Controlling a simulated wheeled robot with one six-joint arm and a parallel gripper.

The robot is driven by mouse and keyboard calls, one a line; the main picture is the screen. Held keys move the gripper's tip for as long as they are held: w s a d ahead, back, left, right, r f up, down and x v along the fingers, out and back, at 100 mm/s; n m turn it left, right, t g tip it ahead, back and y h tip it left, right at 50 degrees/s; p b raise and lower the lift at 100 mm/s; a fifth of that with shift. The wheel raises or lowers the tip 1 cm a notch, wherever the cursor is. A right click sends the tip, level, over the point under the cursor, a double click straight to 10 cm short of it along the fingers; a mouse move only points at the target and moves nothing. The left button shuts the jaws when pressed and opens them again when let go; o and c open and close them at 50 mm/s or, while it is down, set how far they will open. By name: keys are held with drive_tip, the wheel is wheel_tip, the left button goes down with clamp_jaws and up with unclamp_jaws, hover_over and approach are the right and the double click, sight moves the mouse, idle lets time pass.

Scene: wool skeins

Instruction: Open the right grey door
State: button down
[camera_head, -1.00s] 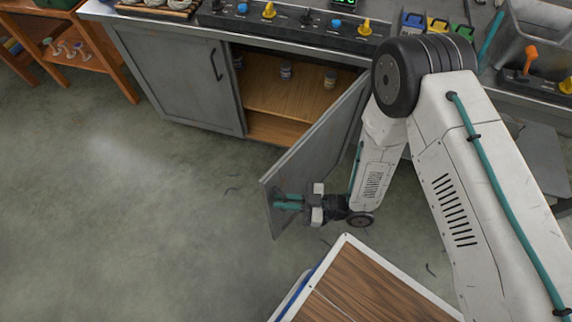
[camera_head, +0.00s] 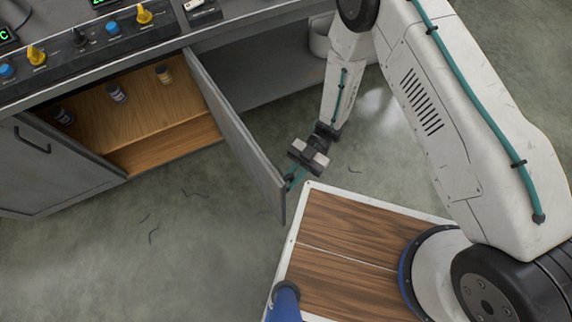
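The right grey door (camera_head: 236,135) stands wide open, swung out from the cabinet with its free edge toward the camera. The cabinet opening (camera_head: 140,110) shows a wooden interior with several small jars. My gripper (camera_head: 291,180) is at the door's outer face, close to its free edge. Its teal fingers are small and partly hidden by the gripper body, so I cannot tell whether they close on a handle. The left grey door (camera_head: 50,165) is shut, with a dark handle (camera_head: 32,140).
A counter with a knob panel (camera_head: 85,45) runs above the cabinet. My wood-topped base (camera_head: 345,240) is close to the door's free edge. A pale bin (camera_head: 320,38) stands under the counter at the right. The floor (camera_head: 150,260) in front is mostly clear, with scattered dark strands.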

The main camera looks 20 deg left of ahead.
drive_tip(key=shift+w+d, duration=0.1)
drive_tip(key=shift+w, duration=0.05)
drive_tip(key=c, duration=1.6)
unclamp_jaws()
drive_tip(key=shift+c, duration=0.2)
drive_tip(key=v, duration=0.8)
